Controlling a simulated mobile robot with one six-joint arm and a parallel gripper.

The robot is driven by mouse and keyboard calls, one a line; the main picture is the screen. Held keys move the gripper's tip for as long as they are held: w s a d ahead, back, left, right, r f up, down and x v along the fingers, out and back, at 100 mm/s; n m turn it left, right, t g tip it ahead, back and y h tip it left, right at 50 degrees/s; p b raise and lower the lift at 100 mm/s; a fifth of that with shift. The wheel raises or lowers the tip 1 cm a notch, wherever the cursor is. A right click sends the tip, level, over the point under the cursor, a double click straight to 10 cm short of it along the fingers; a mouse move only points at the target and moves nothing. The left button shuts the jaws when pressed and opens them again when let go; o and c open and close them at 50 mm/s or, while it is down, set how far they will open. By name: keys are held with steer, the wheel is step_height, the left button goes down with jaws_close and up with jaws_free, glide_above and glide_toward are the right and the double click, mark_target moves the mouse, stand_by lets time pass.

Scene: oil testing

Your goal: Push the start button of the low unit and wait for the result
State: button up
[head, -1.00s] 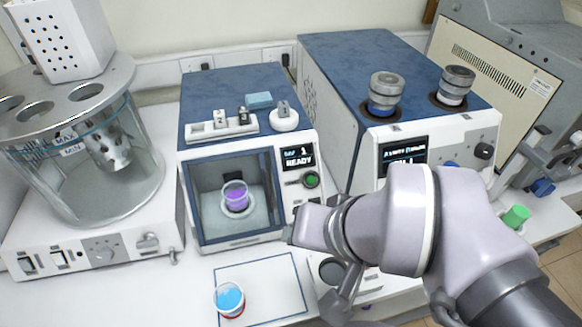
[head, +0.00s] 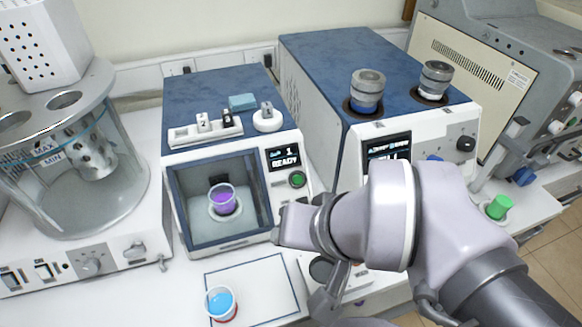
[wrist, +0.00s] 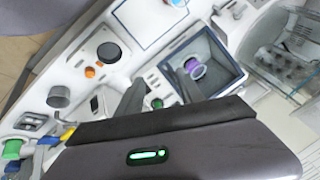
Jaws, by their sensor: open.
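The low unit (head: 232,90) is a blue-topped white box with a windowed chamber. Its screen (head: 284,158) reads "1" and "READY". The green start button (head: 297,180) sits just below the screen, beside a small dark slot. A cup of purple liquid (head: 222,201) stands in the chamber. In the wrist view, the green button (wrist: 157,103) shows between the two dark fingers of my gripper (wrist: 158,88), which is open and empty. I cannot tell the distance from the fingers to the button.
A taller blue-topped unit (head: 330,60) with two metal-capped fittings stands to the right. A glass bath with a metal lid (head: 85,90) stands left. A cup of blue liquid (head: 220,303) is on a white outlined mat (head: 262,285) in front. A green-capped item (head: 498,207) is at right.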

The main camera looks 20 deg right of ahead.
jaws_close()
stand_by(1.5)
